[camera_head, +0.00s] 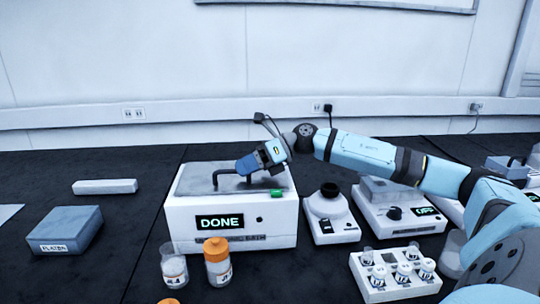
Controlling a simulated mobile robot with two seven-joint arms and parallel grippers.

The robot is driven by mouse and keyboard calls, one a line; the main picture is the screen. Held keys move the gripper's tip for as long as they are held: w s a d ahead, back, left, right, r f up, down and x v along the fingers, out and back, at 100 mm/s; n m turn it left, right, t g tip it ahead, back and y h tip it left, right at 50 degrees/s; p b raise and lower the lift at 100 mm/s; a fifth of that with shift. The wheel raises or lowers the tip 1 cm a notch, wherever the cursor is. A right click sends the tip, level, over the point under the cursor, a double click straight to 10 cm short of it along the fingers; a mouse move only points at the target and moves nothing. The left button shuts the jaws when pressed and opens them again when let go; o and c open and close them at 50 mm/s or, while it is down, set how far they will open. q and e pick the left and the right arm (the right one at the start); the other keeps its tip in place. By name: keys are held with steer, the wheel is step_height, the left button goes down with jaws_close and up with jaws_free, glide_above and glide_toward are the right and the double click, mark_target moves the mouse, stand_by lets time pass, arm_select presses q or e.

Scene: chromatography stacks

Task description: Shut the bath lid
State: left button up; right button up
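The bath (280,225) is a white box left of the middle, with a display reading DONE and a small green button on its top right edge. Its grey lid (195,176) appears to lie flat over the top. A dark bar handle (215,181) rises from the lid, its left end clear. My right gripper (246,164) reaches in from the right and is over the lid at the handle. It hides the handle's middle. Its fingertips are too small and dark to tell whether they are closed on the bar. My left gripper is not in view.
In front of the bath stand an uncapped vial (174,268) and an orange-capped bottle (218,266). To the right are a small white instrument (333,228), a device reading OFF (400,218) and a vial rack (400,290). A grey block (66,229) and white bar (105,187) lie left.

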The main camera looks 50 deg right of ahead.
mark_target(274, 177)
steer(key=v, duration=0.6)
steer(key=shift+s+f, duration=0.1)
steer(key=shift+s, duration=0.05)
steer(key=shift+s+d, duration=0.15)
steer(key=shift+d, duration=0.2)
steer(key=shift+s+d+r, duration=0.15)
steer(key=shift+d+r, duration=0.1)
steer(key=shift+r, duration=0.2)
steer(key=shift+s+d+r+p, duration=0.1)
steer(key=shift+s+d+p, duration=0.05)
steer(key=shift+d+p, duration=0.25)
steer(key=shift+p+v, duration=0.35)
steer(key=shift+v, duration=0.8)
steer(key=shift+s+d+r, duration=0.2)
steer(key=shift+s+d, duration=0.15)
steer(key=shift+d, duration=0.15)
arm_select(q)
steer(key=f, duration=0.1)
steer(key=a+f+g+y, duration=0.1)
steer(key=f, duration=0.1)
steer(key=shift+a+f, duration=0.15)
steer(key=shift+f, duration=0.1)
arm_select(e)
steer(key=shift+s+d, duration=0.1)
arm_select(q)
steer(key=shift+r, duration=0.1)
